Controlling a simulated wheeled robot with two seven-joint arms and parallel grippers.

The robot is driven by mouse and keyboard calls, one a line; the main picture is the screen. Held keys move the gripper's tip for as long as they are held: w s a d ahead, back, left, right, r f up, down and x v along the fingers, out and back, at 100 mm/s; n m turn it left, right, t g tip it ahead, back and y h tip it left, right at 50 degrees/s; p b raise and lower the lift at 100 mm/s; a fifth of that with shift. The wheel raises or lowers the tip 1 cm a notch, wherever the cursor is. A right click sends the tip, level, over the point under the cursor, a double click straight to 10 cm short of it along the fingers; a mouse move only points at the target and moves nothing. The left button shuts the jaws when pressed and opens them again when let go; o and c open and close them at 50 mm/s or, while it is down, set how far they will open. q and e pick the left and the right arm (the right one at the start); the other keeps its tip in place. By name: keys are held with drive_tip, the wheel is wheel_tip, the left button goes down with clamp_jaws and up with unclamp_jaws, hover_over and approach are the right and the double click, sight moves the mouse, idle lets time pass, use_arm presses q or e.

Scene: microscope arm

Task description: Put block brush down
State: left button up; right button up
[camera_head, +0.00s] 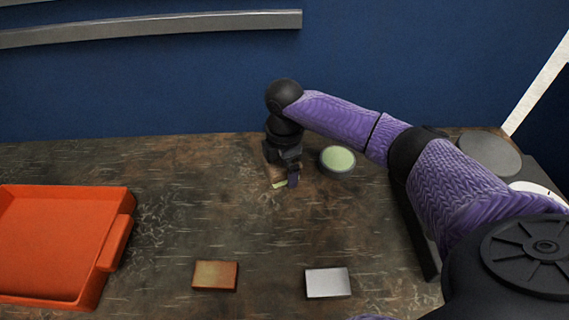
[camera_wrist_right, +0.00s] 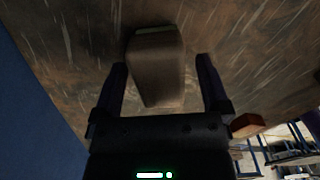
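The block brush (camera_head: 273,176), a brown block with a yellow-green lower edge, is at the back middle of the table in the head view. My right gripper (camera_head: 284,176) is over it, pointing down. In the right wrist view the brown block (camera_wrist_right: 157,68) sits between the two dark fingers of my right gripper (camera_wrist_right: 161,62), with a visible gap on each side. The fingers are open around it and do not appear to grip it. The block seems to be at the table surface, though its contact is partly hidden by the gripper. My left gripper is not in view.
A round green-topped container (camera_head: 338,160) stands just right of my right gripper. An orange tray (camera_head: 120,238) is at the left. An orange-brown block (camera_head: 215,275) and a whitish block (camera_head: 328,282) lie in front. A grey round object (camera_head: 490,152) is at the right. The middle table is clear.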

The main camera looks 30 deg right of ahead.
drive_tip(key=shift+r, duration=0.15)
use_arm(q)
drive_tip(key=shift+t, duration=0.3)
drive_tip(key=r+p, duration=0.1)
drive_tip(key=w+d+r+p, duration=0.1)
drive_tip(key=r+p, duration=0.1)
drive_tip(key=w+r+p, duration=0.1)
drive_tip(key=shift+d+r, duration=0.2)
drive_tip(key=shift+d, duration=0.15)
use_arm(e)
wheel_tip(320, 180, up, 12)
